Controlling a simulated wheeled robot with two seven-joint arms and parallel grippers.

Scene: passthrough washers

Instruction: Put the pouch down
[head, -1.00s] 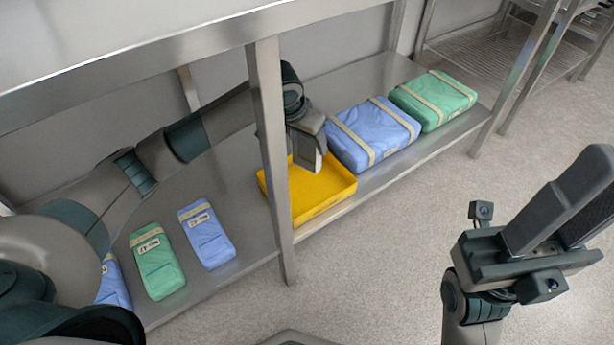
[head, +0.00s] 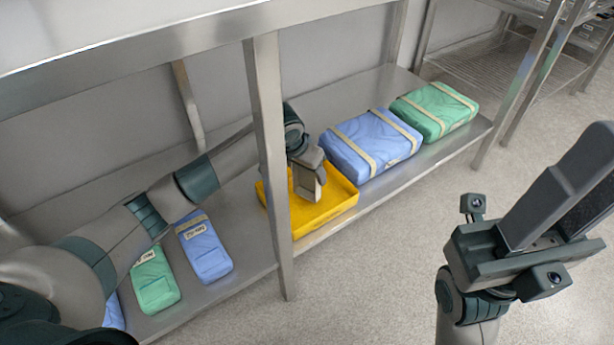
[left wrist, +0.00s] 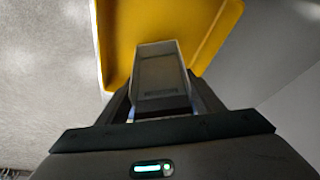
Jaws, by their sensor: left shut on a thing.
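My left gripper (head: 306,160) reaches under the table top, past the front leg, over the yellow tray (head: 335,212). It is shut on the pouch (head: 308,184), which looks like a small grey flat packet and hangs down over the tray. In the left wrist view the pouch (left wrist: 160,75) sits between the fingers, with the yellow tray (left wrist: 115,45) behind it. I cannot tell whether its lower end touches the tray floor. My right gripper (head: 565,195) is raised over the floor at the right, apart from everything; its finger gap is unclear.
Right of the tray lie a blue wrapped pack (head: 370,145) and a green wrapped pack (head: 435,110). On the left are a blue packet (head: 205,250), a green packet (head: 153,282) and part of another blue one. The table leg (head: 268,160) stands before the tray's left side.

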